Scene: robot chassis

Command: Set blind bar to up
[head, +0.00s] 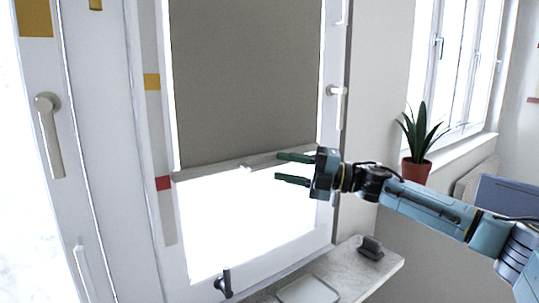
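A grey-brown roller blind (245,80) covers the upper part of the window, and bright glass shows below it. The pale blind bar (215,172) runs along the blind's lower edge, with a small light piece near its middle. My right gripper (293,168) is open in front of the window, its two dark fingers pointing left. The upper finger overlaps the right part of the bar in the picture; I cannot tell whether it touches. Nothing shows between the fingers. My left gripper is not in view.
A stone sill (345,272) below the window holds a dark small object (370,248) and a flat pale item (308,290). A dark hook-shaped thing (223,283) is at the frame's bottom. Window handles (50,135) stick out. A potted plant (416,172) stands right.

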